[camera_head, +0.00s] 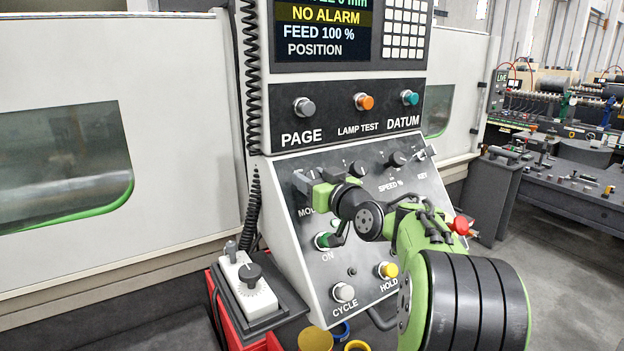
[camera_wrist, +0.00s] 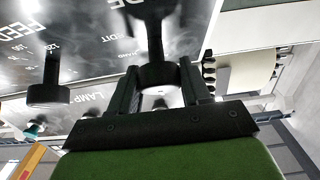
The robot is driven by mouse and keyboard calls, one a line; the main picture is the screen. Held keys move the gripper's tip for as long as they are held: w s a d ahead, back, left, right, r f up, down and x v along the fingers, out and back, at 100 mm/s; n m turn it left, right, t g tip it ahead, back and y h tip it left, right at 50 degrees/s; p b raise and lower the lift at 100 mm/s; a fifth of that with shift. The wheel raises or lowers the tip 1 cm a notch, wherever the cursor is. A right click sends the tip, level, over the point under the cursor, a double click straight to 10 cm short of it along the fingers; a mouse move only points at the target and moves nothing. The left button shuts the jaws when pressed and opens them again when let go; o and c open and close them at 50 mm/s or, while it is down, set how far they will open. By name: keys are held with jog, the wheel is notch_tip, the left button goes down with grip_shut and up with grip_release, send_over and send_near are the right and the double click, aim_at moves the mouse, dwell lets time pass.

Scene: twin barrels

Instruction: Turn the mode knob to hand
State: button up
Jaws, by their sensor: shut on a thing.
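The mode knob (camera_wrist: 158,75) is a dark round knob on the sloped panel, between the two dark fingers of my gripper (camera_wrist: 160,88) in the wrist view. The fingers are shut on it from both sides. In the head view my gripper (camera_head: 308,186) is at the upper left of the sloped panel (camera_head: 290,245), over the partly covered MODE label. My gripper and arm hide most of the knob there. Which setting its pointer faces cannot be told. Small setting labels show beside it in the wrist view, blurred.
The feed knob (camera_wrist: 48,92) stands close to my gripper in the wrist view. The speed knob (camera_head: 397,159) and a key switch sit further right. Below are the green ON button (camera_head: 322,241), the cycle button (camera_head: 343,292) and the yellow hold button (camera_head: 388,270). A white hand box (camera_head: 246,285) stands left.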

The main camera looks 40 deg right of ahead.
jog(key=shift+m+h, duration=0.3)
jog(key=shift+m, duration=0.2)
jog(key=m+h+b, duration=0.1)
jog(key=m+h, duration=0.1)
jog(key=m, duration=0.1)
jog(key=shift+a+m+g+h, duration=0.15)
jog(key=shift+m+g+h, duration=0.25)
jog(key=m+g+h, duration=0.1)
jog(key=m, duration=0.2)
jog(key=shift+m+h, duration=0.3)
jog(key=shift+h, duration=0.1)
jog(key=m+g+h, duration=0.1)
jog(key=m, duration=0.1)
jog(key=m+g+h, duration=0.1)
jog(key=m, duration=0.1)
jog(key=m+g, duration=0.1)
jog(key=m, duration=0.1)
jog(key=shift+d+m+g+h, duration=0.25)
jog(key=shift+m+g+h, duration=0.15)
jog(key=shift+f, duration=0.1)
jog(key=o, duration=0.9)
jog(key=shift+o, duration=0.2)
jog(key=shift+s, duration=0.1)
